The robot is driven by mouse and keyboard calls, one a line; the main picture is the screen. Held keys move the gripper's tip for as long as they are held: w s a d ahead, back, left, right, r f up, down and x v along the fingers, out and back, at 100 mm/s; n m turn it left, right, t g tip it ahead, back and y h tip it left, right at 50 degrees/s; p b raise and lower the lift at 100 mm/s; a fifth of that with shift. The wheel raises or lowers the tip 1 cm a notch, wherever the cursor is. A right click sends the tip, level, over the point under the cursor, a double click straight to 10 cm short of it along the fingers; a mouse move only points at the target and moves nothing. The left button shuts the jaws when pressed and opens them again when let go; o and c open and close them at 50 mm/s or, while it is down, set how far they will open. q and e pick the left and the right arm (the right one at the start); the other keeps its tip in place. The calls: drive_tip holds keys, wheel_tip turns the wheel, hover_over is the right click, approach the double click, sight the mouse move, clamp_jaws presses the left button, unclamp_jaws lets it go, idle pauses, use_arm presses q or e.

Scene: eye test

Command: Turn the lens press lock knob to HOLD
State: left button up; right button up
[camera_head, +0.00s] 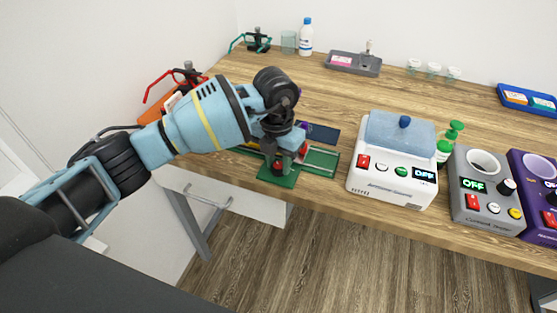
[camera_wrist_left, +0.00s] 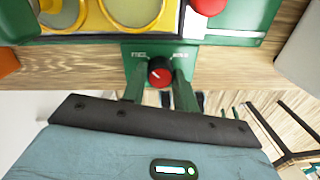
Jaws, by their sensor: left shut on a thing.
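The green lens press (camera_head: 322,158) stands at the table's front edge, partly hidden behind my left arm. Its red and black lock knob (camera_wrist_left: 160,71) sits on a green front plate (camera_wrist_left: 132,51). Small lettering shows on the plate to either side of the knob; the right word looks like HOLD, the left like FREE. A pale mark shows on the knob's face, but its exact pointing is too small to tell. My left gripper (camera_wrist_left: 160,84) has one finger on each side of the knob and is shut on it. In the head view the left gripper (camera_head: 280,163) reaches down over the press. My right gripper is not in view.
A white machine with a blue lid (camera_head: 392,185) stands right of the press. Grey (camera_head: 483,212) and purple (camera_head: 535,210) devices and a green bottle (camera_head: 445,150) are beyond it. An orange item (camera_head: 155,110) lies left, behind my arm. The table's middle is clear.

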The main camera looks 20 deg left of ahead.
use_arm(q)
drive_tip(key=m, duration=0.7)
drive_tip(key=shift+m+b, duration=0.3)
drive_tip(key=shift+m, duration=0.1)
drive_tip(key=m+b, duration=0.1)
drive_tip(key=m, duration=0.7)
drive_tip(key=shift+d+b, duration=0.1)
drive_tip(key=shift+b, duration=0.3)
drive_tip(key=shift+m, duration=0.7)
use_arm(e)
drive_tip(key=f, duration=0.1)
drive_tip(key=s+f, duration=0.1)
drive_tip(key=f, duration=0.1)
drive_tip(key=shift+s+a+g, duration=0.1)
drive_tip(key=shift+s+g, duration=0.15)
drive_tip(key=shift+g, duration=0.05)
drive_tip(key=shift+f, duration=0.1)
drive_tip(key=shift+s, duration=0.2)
